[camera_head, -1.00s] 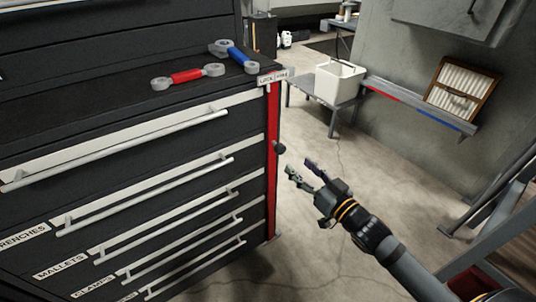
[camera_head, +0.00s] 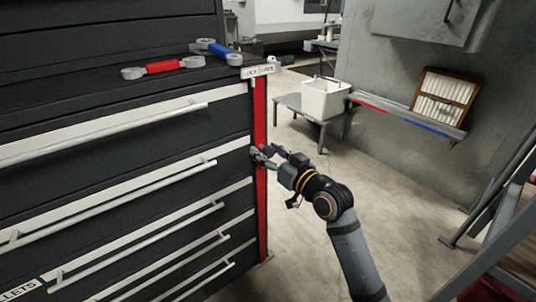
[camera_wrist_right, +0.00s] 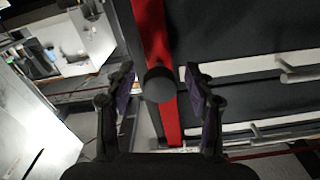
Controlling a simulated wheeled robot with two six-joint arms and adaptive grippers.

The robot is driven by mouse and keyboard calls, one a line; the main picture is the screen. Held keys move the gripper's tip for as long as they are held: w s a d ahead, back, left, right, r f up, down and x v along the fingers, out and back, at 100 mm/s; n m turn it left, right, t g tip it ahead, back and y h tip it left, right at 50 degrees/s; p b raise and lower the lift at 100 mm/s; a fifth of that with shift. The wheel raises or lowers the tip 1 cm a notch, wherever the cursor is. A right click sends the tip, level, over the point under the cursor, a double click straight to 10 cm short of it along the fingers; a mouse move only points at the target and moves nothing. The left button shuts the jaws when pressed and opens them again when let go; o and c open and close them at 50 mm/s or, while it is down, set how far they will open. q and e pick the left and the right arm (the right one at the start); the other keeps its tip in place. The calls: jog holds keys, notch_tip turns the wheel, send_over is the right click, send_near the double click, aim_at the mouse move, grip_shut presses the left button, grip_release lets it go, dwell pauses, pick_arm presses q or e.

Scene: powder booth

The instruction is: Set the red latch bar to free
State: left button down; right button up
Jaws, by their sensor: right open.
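The red latch bar (camera_head: 261,190) runs upright along the right front edge of the black tool cabinet. Its round dark knob (camera_wrist_right: 160,85) shows in the right wrist view between the two fingers, with a gap on each side. A plate with lock and free lettering (camera_head: 258,71) sits above the bar. My right gripper (camera_head: 270,154) is open at the bar, its fingers around the knob's position. In the right wrist view the right gripper (camera_wrist_right: 162,90) straddles the knob without visibly pressing on it. In the head view the fingers hide the knob. My left gripper is out of view.
Drawers with long pale handles (camera_head: 150,117) fill the cabinet front. A red wrench (camera_head: 163,67) and a blue wrench (camera_head: 218,51) lie on its top. A white bin (camera_head: 325,98) stands on a low table to the right.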

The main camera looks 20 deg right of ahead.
grip_shut()
dwell(0.4)
